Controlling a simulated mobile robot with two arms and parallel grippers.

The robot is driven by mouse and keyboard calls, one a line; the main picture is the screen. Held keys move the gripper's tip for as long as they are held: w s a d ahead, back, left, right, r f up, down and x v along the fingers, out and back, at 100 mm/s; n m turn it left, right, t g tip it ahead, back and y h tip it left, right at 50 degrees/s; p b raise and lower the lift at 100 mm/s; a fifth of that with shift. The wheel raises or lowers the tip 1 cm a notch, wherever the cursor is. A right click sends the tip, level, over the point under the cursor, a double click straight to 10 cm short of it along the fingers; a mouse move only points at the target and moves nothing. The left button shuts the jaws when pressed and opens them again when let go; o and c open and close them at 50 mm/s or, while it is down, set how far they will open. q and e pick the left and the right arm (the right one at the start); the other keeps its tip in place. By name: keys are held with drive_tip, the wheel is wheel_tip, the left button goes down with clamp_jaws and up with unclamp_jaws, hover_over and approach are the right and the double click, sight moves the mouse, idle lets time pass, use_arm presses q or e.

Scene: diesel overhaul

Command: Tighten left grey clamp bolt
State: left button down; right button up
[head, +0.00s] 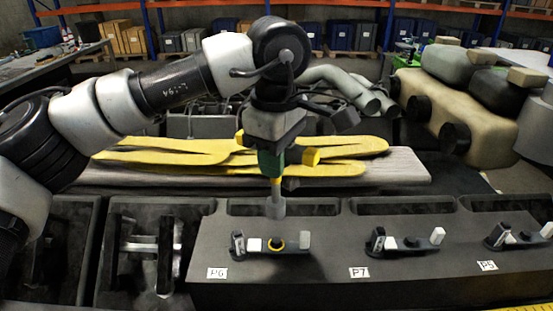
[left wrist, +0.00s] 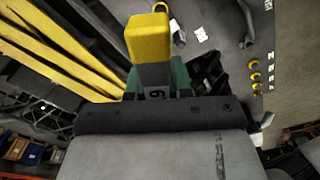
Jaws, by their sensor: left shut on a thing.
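My left gripper (head: 276,140) is shut on a green and yellow power tool (head: 270,163) with a grey socket (head: 275,207) pointing down. The tool also shows in the left wrist view (left wrist: 148,40), yellow end foremost. The socket hangs above the dark clamp (head: 262,252) by the P6 label and appears apart from it. I cannot tell which part is the grey bolt. My right gripper is not in view.
Similar clamps stand right of it, one by the P7 label (head: 359,272) and another farther right (head: 515,237). Behind the dark bench lie yellow flat pieces (head: 330,170) on a grey board. Large beige and green parts (head: 450,105) stand at the back right.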

sight(276, 201)
use_arm(q)
drive_tip(key=n, duration=0.3)
drive_tip(key=shift+f+b, duration=0.2)
drive_tip(key=shift+b, duration=0.2)
drive_tip(key=n+b, duration=0.1)
drive_tip(key=n, duration=0.2)
drive_tip(key=shift+f, duration=0.2)
drive_tip(key=n, duration=0.1)
drive_tip(key=n+b, duration=0.1)
drive_tip(key=n, duration=0.1)
drive_tip(key=shift+f, duration=0.25)
drive_tip(key=n+b, duration=0.1)
drive_tip(key=n, duration=0.2)
drive_tip(key=shift+f, duration=0.2)
drive_tip(key=n+b, duration=0.2)
drive_tip(key=n, duration=0.1)
drive_tip(key=f+n+b, duration=0.1)
drive_tip(key=n+b, duration=0.1)
drive_tip(key=n, duration=0.2)
drive_tip(key=shift+f+n, duration=0.1)
drive_tip(key=shift+n, duration=0.2)
drive_tip(key=n+b, duration=0.1)
drive_tip(key=n, duration=0.1)
drive_tip(key=n+b, duration=0.1)
drive_tip(key=n, duration=0.1)
drive_tip(key=shift+f+b, duration=0.25)
drive_tip(key=shift+b, duration=0.05)
drive_tip(key=shift+f+b, duration=1.05)
drive_tip(key=shift+f, duration=0.35)
drive_tip(key=shift+f, duration=0.1)
